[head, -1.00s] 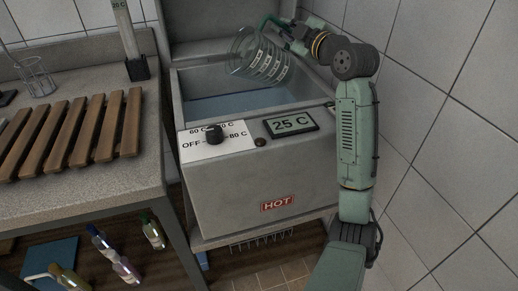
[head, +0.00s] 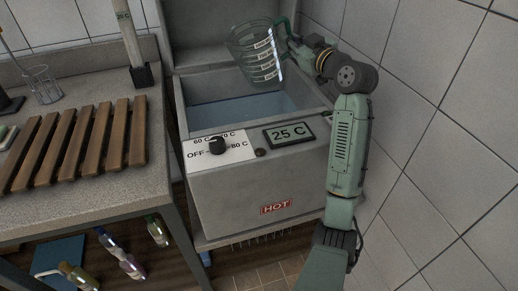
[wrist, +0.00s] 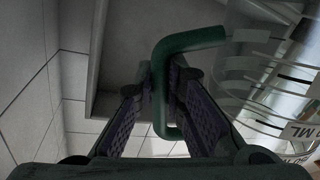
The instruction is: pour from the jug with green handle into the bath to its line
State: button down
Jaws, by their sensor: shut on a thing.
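The clear jug (head: 257,55) with white graduation labels hangs above the back of the bath, nearly upright with a slight lean. Its green handle (head: 282,30) is on the right side. My gripper (head: 292,42) is shut on that handle. In the wrist view the green handle (wrist: 190,42) passes between the two fingers, and part of the jug wall (wrist: 270,85) shows at the right. The bath (head: 262,170) is a grey box holding bluish liquid (head: 240,108). Its fill line cannot be made out. Whether liquid is in the jug is hard to tell.
The bath front has a dial (head: 216,146), a 25 C display (head: 290,133) and a HOT label (head: 276,207). A raised lid (head: 205,35) stands behind. Tiled wall stands close at right.

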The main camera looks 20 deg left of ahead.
aim_at(285, 56)
jog(key=shift+s+a+f+m, duration=0.2)
jog(key=shift+f+m, duration=0.4)
jog(key=shift+f, duration=0.05)
jog(key=shift+s+a+f+m, duration=0.15)
jog(key=shift+s+f+m, duration=0.1)
jog(key=shift+f+m, duration=0.35)
jog(key=shift+s+a+f+m, duration=0.2)
jog(key=shift+f+m, duration=0.4)
jog(key=shift+f, duration=0.05)
jog(key=s+r, duration=0.1)
jog(key=s+d+r+p, duration=0.1)
jog(key=s, duration=0.1)
jog(key=s+r, duration=0.1)
jog(key=shift+s+d+p, duration=0.3)
jog(key=shift+s, duration=0.05)
